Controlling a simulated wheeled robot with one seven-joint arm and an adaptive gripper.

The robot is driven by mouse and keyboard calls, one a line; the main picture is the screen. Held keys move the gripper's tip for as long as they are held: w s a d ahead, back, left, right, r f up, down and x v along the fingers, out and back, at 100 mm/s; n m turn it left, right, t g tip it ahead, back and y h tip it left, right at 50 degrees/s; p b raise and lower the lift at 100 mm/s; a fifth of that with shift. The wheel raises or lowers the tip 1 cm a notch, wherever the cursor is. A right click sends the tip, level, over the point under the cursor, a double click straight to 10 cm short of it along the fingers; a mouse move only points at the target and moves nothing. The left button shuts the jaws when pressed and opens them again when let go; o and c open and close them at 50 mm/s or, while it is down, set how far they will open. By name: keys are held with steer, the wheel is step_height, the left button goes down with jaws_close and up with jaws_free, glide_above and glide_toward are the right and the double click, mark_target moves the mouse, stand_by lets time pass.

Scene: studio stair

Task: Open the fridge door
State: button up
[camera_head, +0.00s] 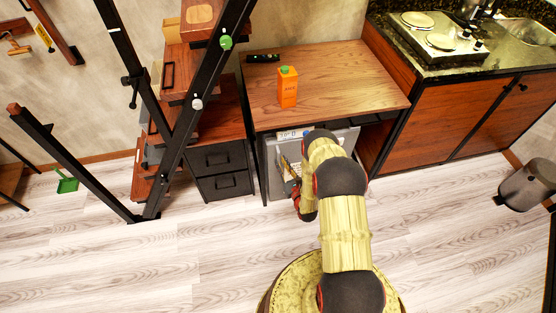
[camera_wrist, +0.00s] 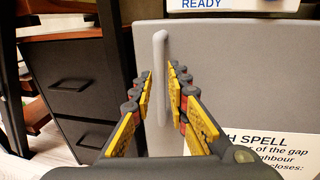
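The fridge (camera_head: 274,164) is a small light-grey unit under the wooden counter in the head view, partly hidden by my arm. In the wrist view its grey door (camera_wrist: 240,70) fills the middle and right and looks closed. A pale vertical bar handle (camera_wrist: 161,85) stands near the door's left edge. My gripper (camera_wrist: 161,77) is open, with yellow-padded fingers pointing at the door. The handle shows in the gap between the fingers; I cannot tell whether they touch it. In the head view my gripper is largely hidden by my arm.
A black drawer unit (camera_head: 222,160) stands left of the fridge, beside a dark-framed stair (camera_head: 190,110). An orange carton (camera_head: 288,88) stands on the wooden counter (camera_head: 345,75). Printed labels (camera_wrist: 265,150) are on the fridge front. Pale floor (camera_head: 435,225) is open to the right; a bin (camera_head: 527,185) stands farther right.

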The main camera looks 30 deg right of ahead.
mark_target(279, 159)
steer(key=shift+w+d+b, duration=0.15)
steer(key=shift+w+b, duration=0.15)
steer(key=shift+w, duration=1.35)
steer(key=shift+c, duration=0.4)
jaws_close()
